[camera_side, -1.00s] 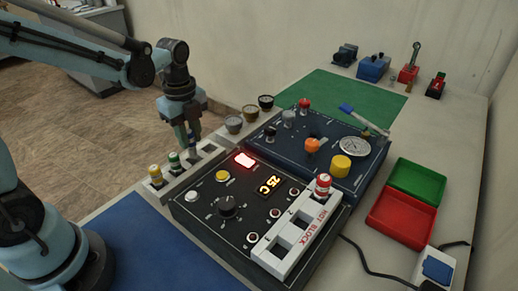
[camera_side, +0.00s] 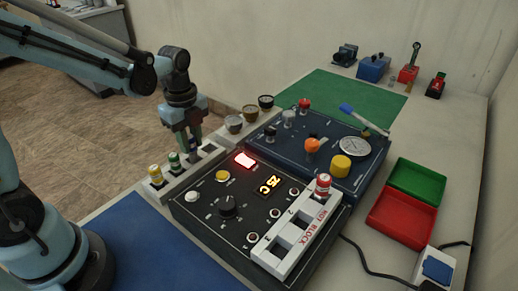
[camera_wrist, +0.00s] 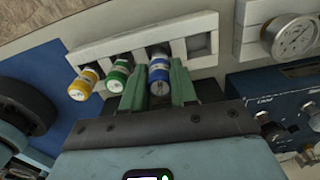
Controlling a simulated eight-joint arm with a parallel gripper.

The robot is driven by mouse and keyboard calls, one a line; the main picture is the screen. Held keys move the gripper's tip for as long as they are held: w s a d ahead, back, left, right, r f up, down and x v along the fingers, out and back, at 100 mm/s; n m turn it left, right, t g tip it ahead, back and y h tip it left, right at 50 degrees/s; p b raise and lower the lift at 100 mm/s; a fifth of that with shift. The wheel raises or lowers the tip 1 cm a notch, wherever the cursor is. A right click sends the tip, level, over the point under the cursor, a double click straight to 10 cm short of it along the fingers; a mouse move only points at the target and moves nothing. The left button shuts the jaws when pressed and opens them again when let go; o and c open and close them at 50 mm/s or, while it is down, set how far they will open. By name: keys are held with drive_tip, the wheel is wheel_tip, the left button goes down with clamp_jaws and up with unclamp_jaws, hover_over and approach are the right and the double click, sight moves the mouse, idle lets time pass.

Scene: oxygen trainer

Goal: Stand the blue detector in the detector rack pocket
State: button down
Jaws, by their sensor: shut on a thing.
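The blue detector (camera_wrist: 159,72) is a small tube with a blue band and a pale label. My gripper (camera_wrist: 158,88) is shut on it, one green finger on each side; in the side view my gripper (camera_side: 190,148) is low over the rack and mostly hides the detector. The white detector rack (camera_wrist: 140,42) has a row of pockets. The yellow detector (camera_wrist: 84,82) and green detector (camera_wrist: 118,74) stand in it, left of the blue one. The blue detector is at the pocket beside the green; I cannot tell how deep its lower end is.
The dark control panel (camera_side: 205,222) with a lit display and the white hot block (camera_side: 283,262) are right of the rack. A red-topped tube (camera_side: 323,184) stands in the hot block. A blue panel (camera_side: 300,135) lies beyond.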

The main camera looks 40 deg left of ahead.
drive_tip(key=shift+f, duration=0.9)
drive_tip(key=c, duration=0.8)
unclamp_jaws()
drive_tip(key=shift+r, duration=0.1)
wheel_tip(320, 180, up, 12)
drive_tip(key=shift+f, duration=0.15)
drive_tip(key=shift+s+d+n+t, duration=0.25)
drive_tip(key=shift+n+t, duration=0.05)
drive_tip(key=shift+n, duration=0.4)
drive_tip(key=s+d+f+n+t, duration=0.1)
drive_tip(key=s+d+n+t, duration=0.1)
drive_tip(key=n, duration=0.6)
drive_tip(key=s+d+f+n+t, duration=0.1)
drive_tip(key=s+n+t, duration=0.2)
drive_tip(key=n, duration=0.6)
drive_tip(key=shift+d+f+t, duration=0.2)
drive_tip(key=shift+d+t, duration=0.15)
drive_tip(key=shift+t, duration=0.45)
